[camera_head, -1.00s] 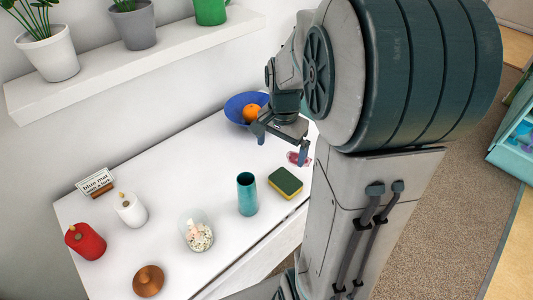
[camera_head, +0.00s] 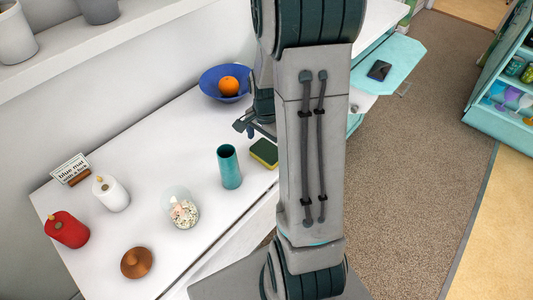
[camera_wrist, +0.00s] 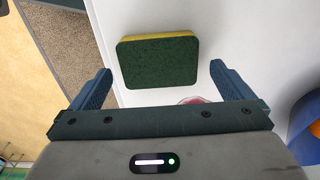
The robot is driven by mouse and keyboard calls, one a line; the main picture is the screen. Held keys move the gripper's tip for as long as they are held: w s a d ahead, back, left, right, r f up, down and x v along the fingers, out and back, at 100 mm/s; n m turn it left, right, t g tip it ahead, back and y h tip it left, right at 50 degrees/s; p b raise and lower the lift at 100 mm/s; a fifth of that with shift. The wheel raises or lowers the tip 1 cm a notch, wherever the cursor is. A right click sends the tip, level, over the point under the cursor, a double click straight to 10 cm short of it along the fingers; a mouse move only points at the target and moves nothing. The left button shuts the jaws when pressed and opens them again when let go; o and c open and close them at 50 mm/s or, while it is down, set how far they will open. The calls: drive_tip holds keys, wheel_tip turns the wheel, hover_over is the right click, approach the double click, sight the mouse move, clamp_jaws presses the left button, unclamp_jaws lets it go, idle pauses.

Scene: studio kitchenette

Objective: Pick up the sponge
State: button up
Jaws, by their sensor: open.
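The sponge (camera_head: 265,152) is green on top with a yellow layer below. It lies flat on the white counter, right of the teal cup, and my arm stands close to its right side. In the wrist view the sponge (camera_wrist: 160,62) lies ahead of my open gripper (camera_wrist: 158,80), roughly between the two fingers in the picture. No contact with the fingers shows. In the head view my gripper (camera_head: 255,130) is partly hidden behind my arm, just beyond the sponge.
A teal cup (camera_head: 229,167) stands left of the sponge. A blue bowl (camera_head: 212,92) with an orange (camera_head: 228,86) is behind. A glass of pale bits (camera_head: 183,212), white jar (camera_head: 112,194), red jar (camera_head: 68,230) and brown lid (camera_head: 136,263) stand farther left. A pinkish item (camera_wrist: 195,100) shows near the right finger.

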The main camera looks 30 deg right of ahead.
sight(267, 150)
drive_tip(key=shift+d+f, duration=0.15)
drive_tip(key=shift+f, duration=1.75)
drive_tip(key=c, duration=0.8)
drive_tip(key=shift+r, duration=0.1)
drive_tip(key=shift+r, duration=0.5)
drive_tip(key=r, duration=0.1)
drive_tip(key=d+r, duration=0.1)
drive_tip(key=r, duration=0.1)
drive_tip(key=shift+s+r, duration=0.15)
drive_tip(key=shift+r, duration=0.15)
drive_tip(key=s+d+r, duration=0.2)
drive_tip(key=d+r, duration=0.4)
drive_tip(key=d, duration=0.4)
drive_tip(key=shift+s+d, duration=0.15)
drive_tip(key=shift+s, duration=0.25)
drive_tip(key=shift+r, duration=0.1)
